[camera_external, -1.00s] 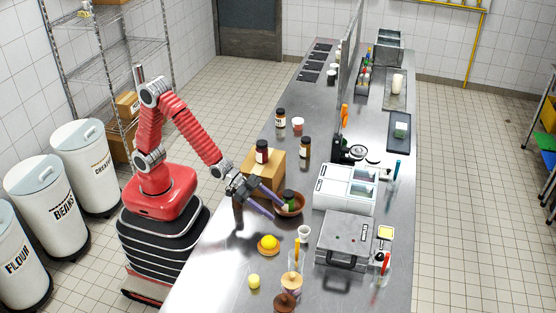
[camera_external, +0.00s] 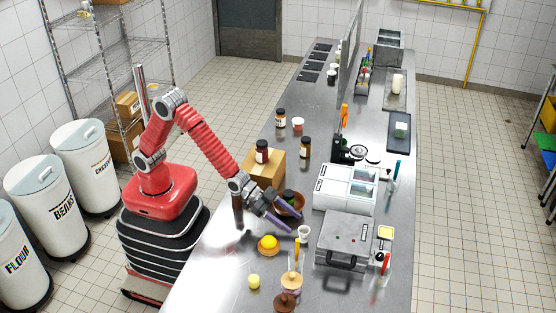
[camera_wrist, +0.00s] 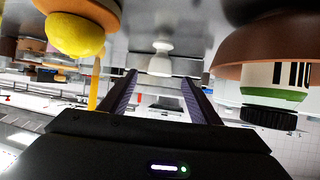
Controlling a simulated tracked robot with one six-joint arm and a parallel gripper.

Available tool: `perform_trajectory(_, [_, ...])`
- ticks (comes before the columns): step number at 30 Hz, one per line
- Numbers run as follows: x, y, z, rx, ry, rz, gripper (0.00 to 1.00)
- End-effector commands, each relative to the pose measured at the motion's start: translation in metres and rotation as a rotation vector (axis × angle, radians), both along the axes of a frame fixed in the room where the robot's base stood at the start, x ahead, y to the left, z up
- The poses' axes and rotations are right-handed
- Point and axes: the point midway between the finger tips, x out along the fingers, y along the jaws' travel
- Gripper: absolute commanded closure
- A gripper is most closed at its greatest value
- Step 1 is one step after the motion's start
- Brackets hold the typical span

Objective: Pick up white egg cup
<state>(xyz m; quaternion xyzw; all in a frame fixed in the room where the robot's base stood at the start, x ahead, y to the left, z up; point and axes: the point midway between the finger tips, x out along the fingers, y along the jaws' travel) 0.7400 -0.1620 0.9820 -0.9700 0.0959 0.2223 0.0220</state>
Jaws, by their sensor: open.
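The white egg cup (camera_external: 304,232) stands on the steel counter, left of the grey press-like appliance. In the wrist view, which looks upside down, the egg cup (camera_wrist: 160,62) shows ahead, centred between the fingers. My gripper (camera_external: 292,222) is open and empty, its purple fingers pointing toward the cup from the left and a little behind. In the wrist view the gripper (camera_wrist: 160,85) has its two fingers apart on either side of the cup's line. The cup looks beyond the fingertips, with no clear contact.
A brown bowl (camera_external: 295,201) with a dark-lidded jar lies close beside my gripper; it fills the wrist view's right side (camera_wrist: 250,50). A yellow lemon on an orange dish (camera_external: 268,244) is nearby on the left. The grey appliance (camera_external: 340,235) stands right of the cup.

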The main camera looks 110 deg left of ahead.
Motion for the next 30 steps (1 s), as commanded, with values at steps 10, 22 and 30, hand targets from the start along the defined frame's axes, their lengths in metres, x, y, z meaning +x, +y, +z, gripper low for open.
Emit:
perform_trajectory(10, [0.002,0.0,-0.001,0.0,0.0,0.0,0.43])
perform_trajectory(22, [0.028,-0.006,-0.015,0.0,0.001,0.0,0.43])
perform_trajectory(30, [0.047,-0.01,-0.023,0.0,0.0,0.0,0.43])
